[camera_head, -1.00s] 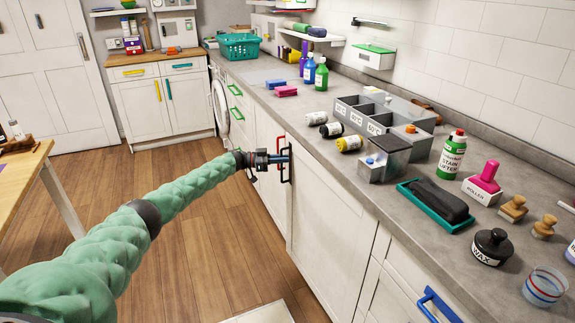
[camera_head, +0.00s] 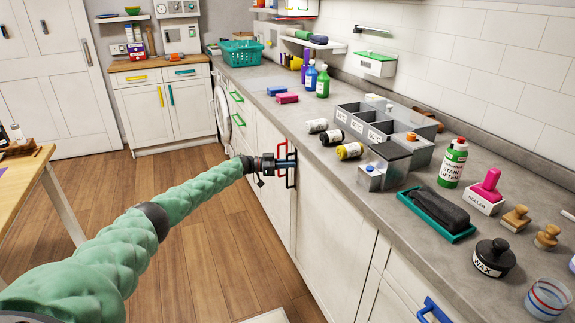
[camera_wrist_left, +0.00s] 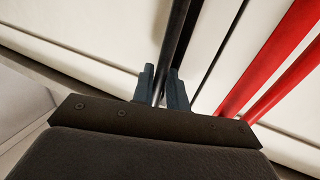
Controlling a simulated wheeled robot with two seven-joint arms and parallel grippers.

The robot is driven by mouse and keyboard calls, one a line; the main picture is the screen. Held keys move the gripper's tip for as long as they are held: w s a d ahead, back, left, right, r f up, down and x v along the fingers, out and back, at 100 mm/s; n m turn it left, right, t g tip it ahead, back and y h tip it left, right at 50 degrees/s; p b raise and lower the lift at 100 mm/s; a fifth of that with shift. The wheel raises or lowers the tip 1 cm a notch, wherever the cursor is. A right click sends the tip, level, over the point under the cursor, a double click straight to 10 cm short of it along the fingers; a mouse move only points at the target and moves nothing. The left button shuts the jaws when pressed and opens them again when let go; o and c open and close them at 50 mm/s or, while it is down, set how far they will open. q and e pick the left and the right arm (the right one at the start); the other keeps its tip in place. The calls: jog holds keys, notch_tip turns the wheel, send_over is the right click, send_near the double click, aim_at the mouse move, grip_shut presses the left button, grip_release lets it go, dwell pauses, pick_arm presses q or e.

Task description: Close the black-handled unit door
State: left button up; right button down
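The black handle (camera_wrist_left: 178,40) is a dark upright bar on a white unit door (camera_head: 333,235). In the left wrist view it runs between the two fingers of my left gripper (camera_wrist_left: 162,88), which are close together around it. My right gripper is not in view.
A red handle (camera_wrist_left: 272,62) on the neighbouring door (camera_head: 271,138) is close beside my left gripper. Open wooden floor (camera_head: 215,255) lies left of the units.

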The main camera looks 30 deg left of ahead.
pick_arm(q)
jog(key=shift+d, duration=0.1)
